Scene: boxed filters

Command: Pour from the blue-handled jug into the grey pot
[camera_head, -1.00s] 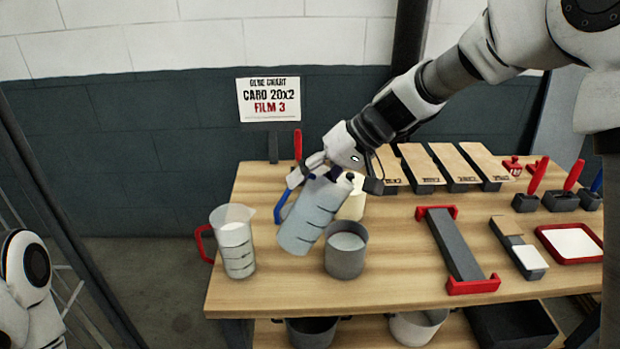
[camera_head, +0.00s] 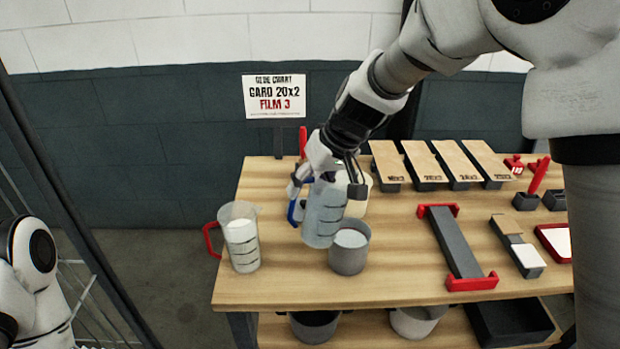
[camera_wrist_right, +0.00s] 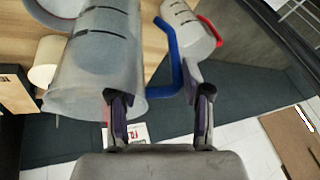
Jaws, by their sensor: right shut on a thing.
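The blue-handled jug (camera_head: 323,215) is clear with dark marks. It hangs nearly upright, leaning slightly, just left of the grey pot (camera_head: 347,259) and partly behind its rim. The pot stands on the table with pale contents inside. My right gripper (camera_head: 318,186) is shut on the jug by its blue handle (camera_head: 295,209). In the right wrist view the jug (camera_wrist_right: 92,68) fills the left side, and the blue handle (camera_wrist_right: 170,55) runs by the fingers (camera_wrist_right: 160,98). I cannot tell what is left in the jug. My left gripper is out of view.
A red-handled jug (camera_head: 241,240) with white contents stands left. A cream cylinder (camera_head: 360,200) is behind the pot. A dark bar with red ends (camera_head: 455,242) lies right, boxes with wooden tops (camera_head: 424,160) behind. The table's front strip (camera_head: 400,285) is clear.

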